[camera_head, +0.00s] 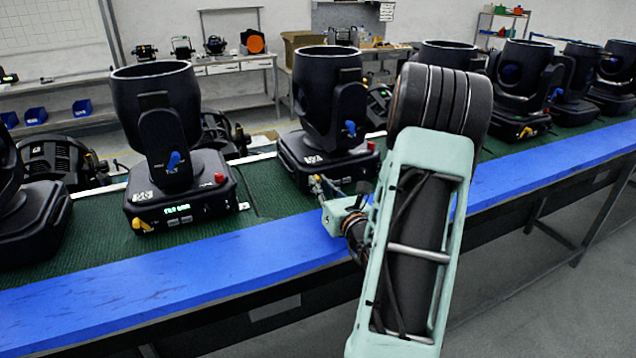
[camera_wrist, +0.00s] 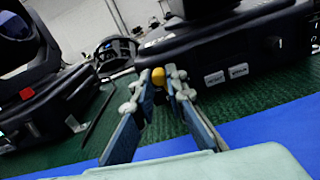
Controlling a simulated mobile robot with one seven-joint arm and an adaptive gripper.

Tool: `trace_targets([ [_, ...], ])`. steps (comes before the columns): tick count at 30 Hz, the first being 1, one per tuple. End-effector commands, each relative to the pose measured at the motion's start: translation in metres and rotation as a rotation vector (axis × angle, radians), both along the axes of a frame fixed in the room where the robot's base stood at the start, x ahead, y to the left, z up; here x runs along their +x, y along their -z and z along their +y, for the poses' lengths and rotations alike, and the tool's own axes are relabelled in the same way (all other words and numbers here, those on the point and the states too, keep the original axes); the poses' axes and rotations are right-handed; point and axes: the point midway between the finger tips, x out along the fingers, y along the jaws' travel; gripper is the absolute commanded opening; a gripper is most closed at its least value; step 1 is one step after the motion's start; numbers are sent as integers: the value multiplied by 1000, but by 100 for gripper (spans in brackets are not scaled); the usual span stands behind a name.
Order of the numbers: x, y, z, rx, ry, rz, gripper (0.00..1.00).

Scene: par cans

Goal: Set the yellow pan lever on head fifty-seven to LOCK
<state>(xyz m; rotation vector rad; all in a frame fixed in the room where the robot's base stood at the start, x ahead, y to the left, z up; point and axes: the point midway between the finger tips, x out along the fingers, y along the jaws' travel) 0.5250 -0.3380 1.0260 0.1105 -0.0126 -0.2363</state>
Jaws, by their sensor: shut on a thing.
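The moving head (camera_head: 329,105) marked with what looks like 57 stands on the green-topped bench, behind my gripper (camera_head: 320,187). Its dark base (camera_wrist: 225,50) fills the upper right of the wrist view. The yellow pan lever (camera_wrist: 158,76) sits at the base's near corner, between the two fingertips of my gripper (camera_wrist: 160,88). My gripper is shut on the lever. The fingers partly cover the lever, and in the head view I cannot make it out clearly. I cannot read LOCK markings or tell the lever's exact setting.
A similar head (camera_head: 160,120) with a lit display, a red knob and its own yellow lever (camera_head: 142,225) stands to the left. More heads (camera_head: 525,85) line the bench to the right. A clear blue strip (camera_head: 150,285) runs along the bench's front edge.

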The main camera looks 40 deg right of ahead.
Motion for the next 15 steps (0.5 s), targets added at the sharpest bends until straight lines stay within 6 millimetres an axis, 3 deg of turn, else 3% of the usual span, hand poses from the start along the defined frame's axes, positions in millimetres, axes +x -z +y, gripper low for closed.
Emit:
trace_targets([
  [15,-2,-5,-14,458,-2,-116,0],
])
